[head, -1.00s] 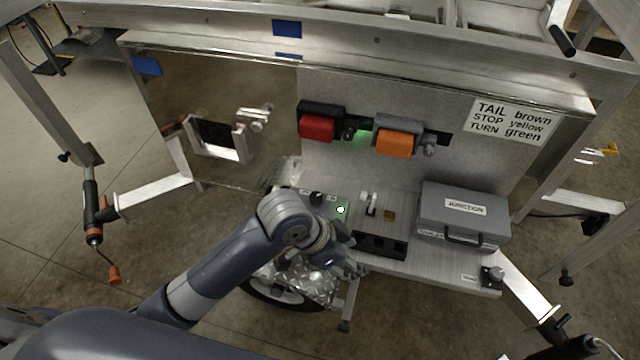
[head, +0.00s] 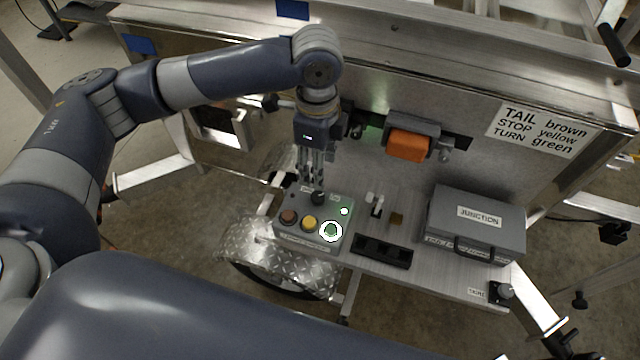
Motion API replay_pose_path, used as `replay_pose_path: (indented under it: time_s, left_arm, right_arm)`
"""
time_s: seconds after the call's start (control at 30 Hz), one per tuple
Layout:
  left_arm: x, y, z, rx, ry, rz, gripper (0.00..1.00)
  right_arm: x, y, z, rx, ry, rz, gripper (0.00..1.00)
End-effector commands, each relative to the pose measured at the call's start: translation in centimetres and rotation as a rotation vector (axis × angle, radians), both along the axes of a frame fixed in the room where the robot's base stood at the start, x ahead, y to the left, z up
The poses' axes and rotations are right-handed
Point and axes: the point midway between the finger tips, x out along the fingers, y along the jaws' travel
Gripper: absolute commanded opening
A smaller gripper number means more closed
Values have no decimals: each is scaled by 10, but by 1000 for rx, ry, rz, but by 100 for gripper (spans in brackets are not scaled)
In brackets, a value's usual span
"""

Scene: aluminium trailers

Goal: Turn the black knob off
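The grey control box (head: 316,241) sits on the metal shelf in the middle of the head view. The black knob (head: 318,199) is at its back edge, partly hidden by my fingers. On the box top are a brown button (head: 288,216), a yellow button (head: 309,223) and a green button (head: 330,231) with a bright ring. My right gripper is out of view.
An orange lamp (head: 408,146) is on the upright panel behind. A grey junction box (head: 477,222) stands on the shelf to the right, with a black switch block (head: 382,251) left of it. A diamond-plate fender (head: 262,252) lies at the lower left.

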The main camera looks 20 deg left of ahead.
Motion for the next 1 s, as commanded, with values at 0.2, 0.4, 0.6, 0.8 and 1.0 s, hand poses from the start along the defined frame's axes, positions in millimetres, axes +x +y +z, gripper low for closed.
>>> replay_pose_path:
  time_s: [0.2,0.4,0.6,0.8,1.0]
  left_arm:
    - [-1,1,-28,3,5,0,48]
    - [-1,1,-67,2,4,0,48]
    - [-1,0,-95,1,3,1,48]
    - [-1,0,-106,1,0,-1,48]
    - [0,0,-106,0,0,-1,48]
  right_arm:
    - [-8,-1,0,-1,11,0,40]
    - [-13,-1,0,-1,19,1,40]
    - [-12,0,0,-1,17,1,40]
    - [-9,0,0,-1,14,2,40]
    - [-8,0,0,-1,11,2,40]
